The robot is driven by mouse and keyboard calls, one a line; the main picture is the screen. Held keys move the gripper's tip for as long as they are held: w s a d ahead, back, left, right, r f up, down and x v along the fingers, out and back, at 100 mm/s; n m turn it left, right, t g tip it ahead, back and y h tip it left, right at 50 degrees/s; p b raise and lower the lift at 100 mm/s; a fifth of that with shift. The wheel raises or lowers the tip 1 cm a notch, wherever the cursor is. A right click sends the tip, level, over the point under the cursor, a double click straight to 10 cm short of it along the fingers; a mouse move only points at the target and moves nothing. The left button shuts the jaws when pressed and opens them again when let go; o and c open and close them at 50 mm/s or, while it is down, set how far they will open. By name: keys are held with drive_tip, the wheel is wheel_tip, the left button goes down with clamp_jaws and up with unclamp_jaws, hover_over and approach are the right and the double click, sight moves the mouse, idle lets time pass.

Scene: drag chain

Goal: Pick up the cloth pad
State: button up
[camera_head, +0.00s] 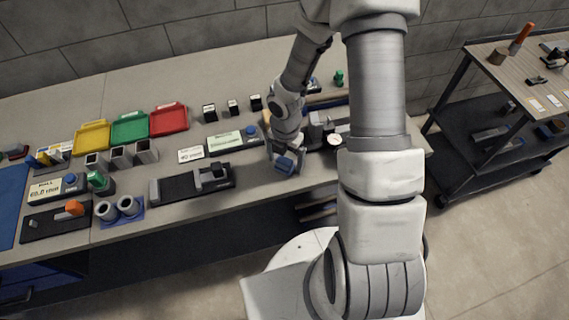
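A small blue block-like piece (285,163), which looks like the cloth pad, is at the front part of the workbench, right of the middle. My gripper (285,166) points down at it from above, with a finger on either side of the blue piece. The view is too small to tell whether the fingers press on it or whether it is lifted off the bench. My wrist hides part of it.
The bench (255,190) holds a dial gauge (334,140) close right of my gripper, and a scale (233,141) and black caliper-like fixture (192,184) to its left. Yellow, green and red trays (169,119) stand farther left. A dark cart (490,130) stands at right.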

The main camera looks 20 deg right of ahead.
sight(289, 159)
drive_tip(key=c, duration=1.4)
drive_tip(key=shift+o, duration=0.2)
drive_tip(key=shift+r, duration=0.45)
drive_tip(key=r, duration=0.2)
drive_tip(key=d+r+p, duration=0.1)
drive_tip(key=r, duration=0.1)
drive_tip(key=shift+s, duration=0.15)
drive_tip(key=s+d+r+p, duration=0.2)
drive_tip(key=s+d+r, duration=0.3)
drive_tip(key=d, duration=0.4)
drive_tip(key=shift+s+r+p, duration=0.3)
drive_tip(key=shift+s+r, duration=0.1)
drive_tip(key=shift+r, duration=0.15)
